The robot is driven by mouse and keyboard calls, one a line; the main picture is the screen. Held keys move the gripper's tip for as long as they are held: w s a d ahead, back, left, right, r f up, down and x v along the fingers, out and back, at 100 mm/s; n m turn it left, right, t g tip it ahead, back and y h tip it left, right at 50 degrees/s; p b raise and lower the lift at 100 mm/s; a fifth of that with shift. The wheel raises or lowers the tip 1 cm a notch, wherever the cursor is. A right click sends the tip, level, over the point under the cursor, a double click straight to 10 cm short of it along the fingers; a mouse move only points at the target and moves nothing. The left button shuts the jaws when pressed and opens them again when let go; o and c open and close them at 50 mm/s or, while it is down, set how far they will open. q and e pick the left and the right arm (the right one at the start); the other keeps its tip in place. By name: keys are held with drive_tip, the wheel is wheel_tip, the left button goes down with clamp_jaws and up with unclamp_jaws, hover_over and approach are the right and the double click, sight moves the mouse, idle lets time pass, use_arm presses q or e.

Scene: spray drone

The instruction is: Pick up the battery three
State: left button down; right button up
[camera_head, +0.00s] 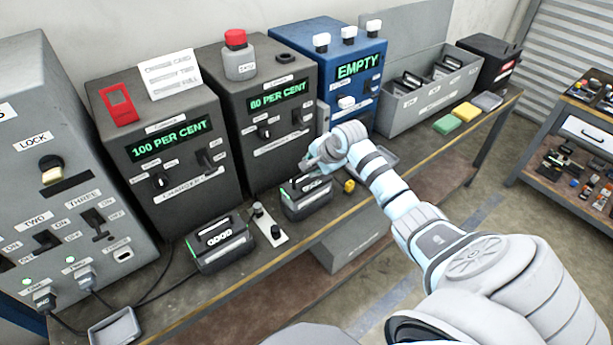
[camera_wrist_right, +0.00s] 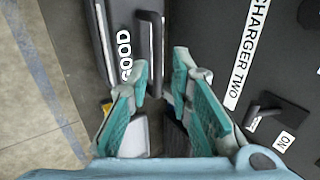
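Two dark batteries with top handles stand on the workbench in the head view. One battery (camera_head: 222,252), labelled GOOD, is at front left; the other battery (camera_head: 308,207) is right of it, in front of the 80 PER CENT charger. No number is readable on either. My right gripper (camera_head: 318,168) is just above the right battery, partly hiding its top. In the right wrist view the teal fingers (camera_wrist_right: 166,80) are apart, with a battery marked GOOD (camera_wrist_right: 112,45) and its handle (camera_wrist_right: 152,45) beyond the fingertips. Contact cannot be told. My left gripper is not in view.
Chargers reading 100 PER CENT (camera_head: 165,165) and 80 PER CENT (camera_head: 262,125) stand behind the batteries. A blue EMPTY unit (camera_head: 350,95) and a grey bin (camera_head: 425,110) stand farther right. A small switch box (camera_head: 268,232) sits between the batteries; a yellow item (camera_head: 349,186) lies right.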

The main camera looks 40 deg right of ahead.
sight(306, 173)
drive_tip(key=b+x, duration=0.1)
drive_tip(key=x, duration=0.4)
drive_tip(key=shift+s+f, duration=0.1)
drive_tip(key=shift+f, duration=0.1)
drive_tip(key=shift+d, duration=0.1)
clamp_jaws()
drive_tip(key=shift+r, duration=0.2)
